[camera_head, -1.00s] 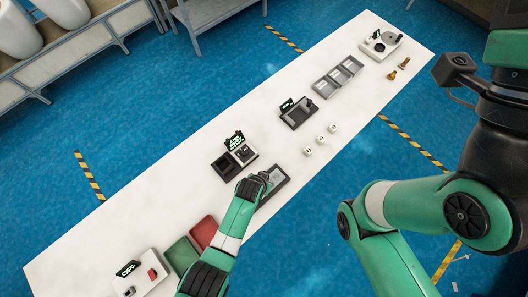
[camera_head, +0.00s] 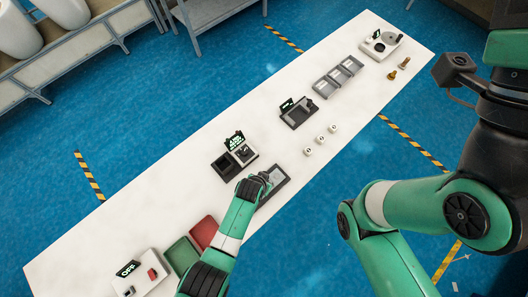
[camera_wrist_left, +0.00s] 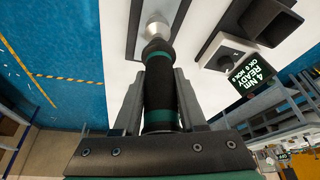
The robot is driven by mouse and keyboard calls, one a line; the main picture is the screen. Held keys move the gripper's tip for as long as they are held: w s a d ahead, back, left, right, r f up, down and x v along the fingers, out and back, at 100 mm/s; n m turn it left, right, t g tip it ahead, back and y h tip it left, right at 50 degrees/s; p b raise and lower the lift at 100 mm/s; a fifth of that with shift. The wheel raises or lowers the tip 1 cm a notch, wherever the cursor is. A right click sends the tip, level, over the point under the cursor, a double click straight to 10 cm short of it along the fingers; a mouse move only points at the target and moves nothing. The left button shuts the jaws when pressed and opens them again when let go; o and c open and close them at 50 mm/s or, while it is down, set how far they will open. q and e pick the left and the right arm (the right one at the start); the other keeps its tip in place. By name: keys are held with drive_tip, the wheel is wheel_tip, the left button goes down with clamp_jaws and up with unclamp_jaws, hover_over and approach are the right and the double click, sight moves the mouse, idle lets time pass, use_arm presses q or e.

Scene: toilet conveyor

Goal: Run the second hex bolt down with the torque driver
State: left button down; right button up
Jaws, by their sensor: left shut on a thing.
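My left gripper (camera_head: 264,178) is shut on the torque driver (camera_wrist_left: 158,85), which has a dark handle with green bands and a silver rounded end. In the left wrist view the driver stands between the two fingers (camera_wrist_left: 160,108), its silver end over the grey plate in the dark-framed fixture (camera_head: 273,192). The hex bolts under it are hidden by the gripper and driver; I cannot tell whether the driver touches one. A driver station (camera_head: 240,153) with a green-text display, reading "4 NM READY" in the wrist view (camera_wrist_left: 238,75), stands beside the fixture. My right gripper is out of view.
Green (camera_head: 182,255) and red (camera_head: 204,232) trays lie left of the fixture, with an "OFF" switch box (camera_head: 133,280) beyond.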

use_arm(q)
drive_tip(key=shift+f+b, duration=1.2)
idle(1.6)
drive_tip(key=shift+r, duration=0.1)
idle(1.6)
wheel_tip(320, 180, up, 5)
drive_tip(key=p, duration=0.5)
drive_tip(key=shift+r, duration=0.15)
